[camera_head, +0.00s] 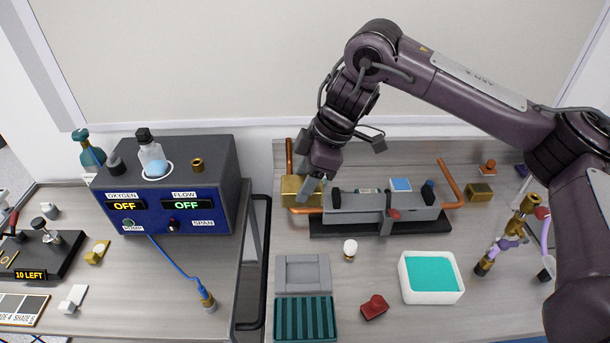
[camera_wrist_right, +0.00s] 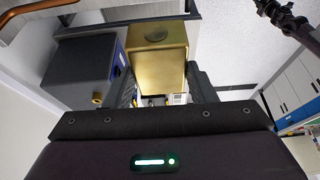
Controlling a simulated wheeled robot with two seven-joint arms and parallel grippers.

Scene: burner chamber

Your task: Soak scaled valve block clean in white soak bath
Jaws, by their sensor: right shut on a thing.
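My right gripper (camera_head: 314,187) reaches down at the left end of the grey burner unit (camera_head: 375,212) and is shut on a brass valve block (camera_head: 292,188). The block also shows between the fingers in the right wrist view (camera_wrist_right: 158,58), with a dark round spot on its face. It is by the copper pipe; I cannot tell whether it still touches it. The white soak bath (camera_head: 433,298), filled with teal liquid, stands at the front right, with nothing visible in it. Another brass block (camera_head: 480,192) lies at the back right. My left gripper is not in view.
A grey tray (camera_head: 302,273), a ribbed green tray (camera_head: 304,320), a white-topped knob (camera_head: 349,250) and a red piece (camera_head: 374,307) lie left of the bath. A brass-and-purple assembly (camera_head: 508,237) stands right of the bath.

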